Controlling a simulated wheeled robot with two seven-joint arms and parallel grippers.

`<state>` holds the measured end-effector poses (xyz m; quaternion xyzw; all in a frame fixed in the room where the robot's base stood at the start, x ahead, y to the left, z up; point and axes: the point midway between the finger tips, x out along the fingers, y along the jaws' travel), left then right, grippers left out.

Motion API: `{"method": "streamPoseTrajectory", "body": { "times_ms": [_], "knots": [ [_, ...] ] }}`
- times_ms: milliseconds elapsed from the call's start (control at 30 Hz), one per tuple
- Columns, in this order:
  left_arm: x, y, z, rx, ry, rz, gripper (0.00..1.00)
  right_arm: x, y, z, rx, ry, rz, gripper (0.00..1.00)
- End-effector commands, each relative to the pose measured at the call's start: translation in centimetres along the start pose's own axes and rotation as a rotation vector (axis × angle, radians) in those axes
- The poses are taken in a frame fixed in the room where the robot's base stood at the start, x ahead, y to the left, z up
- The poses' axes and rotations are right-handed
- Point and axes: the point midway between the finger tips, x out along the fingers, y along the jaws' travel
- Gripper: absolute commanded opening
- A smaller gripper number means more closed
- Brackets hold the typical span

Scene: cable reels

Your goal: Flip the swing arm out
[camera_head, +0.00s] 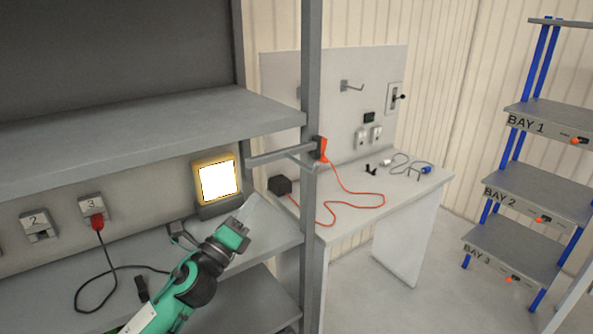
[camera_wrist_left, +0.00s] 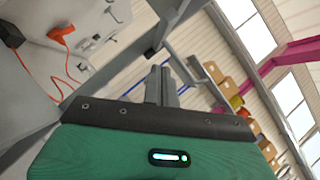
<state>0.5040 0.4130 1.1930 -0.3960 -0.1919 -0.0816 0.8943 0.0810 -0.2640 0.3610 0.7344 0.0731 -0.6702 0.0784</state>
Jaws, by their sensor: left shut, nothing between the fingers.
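A grey bar, which looks like the swing arm (camera_head: 275,154), sticks out to the left from the grey upright post (camera_head: 311,80), with a thinner strut below it. An orange connector (camera_head: 320,148) shows at the post end of the bar, its red cord running down to the workbench. My left gripper (camera_head: 241,222) is below and left of the bar, over the lower shelf, apart from it. In the left wrist view its grey fingers (camera_wrist_left: 161,76) are together and empty. I cannot tell the bar clearly in that view. My right gripper is not in view.
A lit yellow-framed lamp (camera_head: 219,180) stands on the shelf (camera_head: 275,240) behind my left gripper. Numbered sockets (camera_head: 92,206) line the shelf's back, one with a red plug. A white workbench (camera_head: 350,212) stands right of the post. A blue rack (camera_head: 535,180) is farther right.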

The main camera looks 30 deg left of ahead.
Motion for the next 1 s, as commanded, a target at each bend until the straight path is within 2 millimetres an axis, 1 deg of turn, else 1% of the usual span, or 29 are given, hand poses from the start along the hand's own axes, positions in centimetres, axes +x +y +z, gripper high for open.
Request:
{"method": "streamPoseTrajectory", "body": {
  "times_ms": [33, 67, 100, 167, 200, 267, 300, 333, 400, 500, 600, 633, 700, 800, 1000],
  "knots": [
    [1.1, -2.3, 1.3, 0.16, 0.02, -0.104, 0.0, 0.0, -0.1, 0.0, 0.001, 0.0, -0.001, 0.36],
    [1.5, -3.6, 1.8, 0.264, 0.034, -0.166, 0.0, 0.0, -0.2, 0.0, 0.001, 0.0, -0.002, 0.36],
    [2.0, -5.3, 2.3, 0.411, 0.052, -0.25, 0.0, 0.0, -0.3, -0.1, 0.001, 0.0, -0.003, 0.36],
    [2.5, -7.5, 2.9, 0.636, 0.079, -0.37, 0.0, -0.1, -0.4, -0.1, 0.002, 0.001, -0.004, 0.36],
    [2.7, -8.7, 3.1, 0.789, 0.097, -0.447, 0.0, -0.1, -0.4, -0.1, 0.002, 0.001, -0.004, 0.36],
    [2.9, -10.2, 3.4, 1.021, 0.125, -0.556, 0.0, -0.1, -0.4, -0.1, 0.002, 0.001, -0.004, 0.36],
    [2.9, -10.9, 3.6, 1.177, 0.144, -0.623, 0.0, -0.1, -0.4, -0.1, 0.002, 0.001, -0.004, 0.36],
    [2.9, -11.3, 3.7, 1.293, 0.159, -0.671, 0.0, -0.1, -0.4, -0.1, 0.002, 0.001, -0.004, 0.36],
    [3.0, -11.7, 4.1, 1.557, 0.201, -0.773, 0.0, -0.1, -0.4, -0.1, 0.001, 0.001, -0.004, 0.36],
    [3.0, -11.4, 5.2, 1.891, 0.27, -0.887, 0.0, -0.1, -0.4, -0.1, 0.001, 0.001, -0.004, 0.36],
    [3.1, -10.7, 6.6, 2.15, 0.345, -0.963, 0.0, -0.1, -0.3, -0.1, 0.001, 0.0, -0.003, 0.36],
    [3.1, -10.5, 7.1, 2.211, 0.366, -0.98, 0.0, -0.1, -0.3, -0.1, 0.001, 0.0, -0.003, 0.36],
    [3.1, -10.1, 8.0, 2.326, 0.41, -1.01, 0.0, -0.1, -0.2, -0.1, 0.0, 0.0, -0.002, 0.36],
    [3.0, -9.7, 8.8, 2.42, 0.455, -1.034, 0.0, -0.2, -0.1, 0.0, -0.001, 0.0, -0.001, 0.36],
    [3.0, -9.4, 9.2, 2.46, 0.476, -1.044, 0.0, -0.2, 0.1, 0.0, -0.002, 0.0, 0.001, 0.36]
  ]
}}
